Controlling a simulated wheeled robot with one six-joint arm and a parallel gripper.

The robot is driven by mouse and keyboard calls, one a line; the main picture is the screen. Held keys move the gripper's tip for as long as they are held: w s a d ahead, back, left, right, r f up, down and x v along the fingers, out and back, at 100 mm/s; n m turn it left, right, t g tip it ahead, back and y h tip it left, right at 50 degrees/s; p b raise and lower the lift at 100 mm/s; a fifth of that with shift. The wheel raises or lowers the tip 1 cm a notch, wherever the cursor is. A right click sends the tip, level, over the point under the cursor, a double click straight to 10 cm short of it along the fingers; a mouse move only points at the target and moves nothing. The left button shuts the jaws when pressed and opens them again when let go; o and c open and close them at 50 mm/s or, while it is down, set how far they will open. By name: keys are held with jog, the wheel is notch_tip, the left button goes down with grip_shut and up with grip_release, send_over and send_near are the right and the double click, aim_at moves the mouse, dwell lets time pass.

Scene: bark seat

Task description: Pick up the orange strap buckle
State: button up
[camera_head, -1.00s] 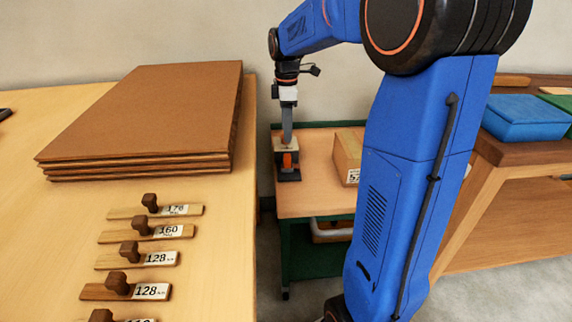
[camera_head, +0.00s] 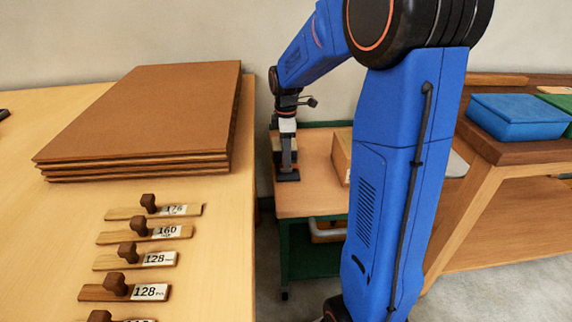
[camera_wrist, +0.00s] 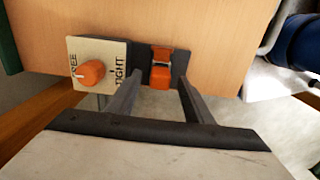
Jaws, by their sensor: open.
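The orange strap buckle (camera_wrist: 161,70) sits on a dark base on the wooden top of the small cart, in the wrist view. My gripper (camera_wrist: 161,86) is open, with one dark finger on each side of the buckle in the picture. I cannot tell whether either finger touches it. In the head view my gripper (camera_head: 287,172) is low over the cart top and hides the buckle. A pale panel (camera_wrist: 115,56) marked FREE and TIGHT, with an orange knob (camera_wrist: 91,73), stands just left of the buckle.
A cardboard box (camera_head: 342,155) stands right of my gripper on the cart top (camera_head: 312,195). A table with stacked brown sheets (camera_head: 145,110) and several labelled wooden pieces is at the left. A bench with a blue box (camera_head: 518,117) is at the right.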

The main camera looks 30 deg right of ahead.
jog(key=shift+c, duration=0.6)
grip_shut()
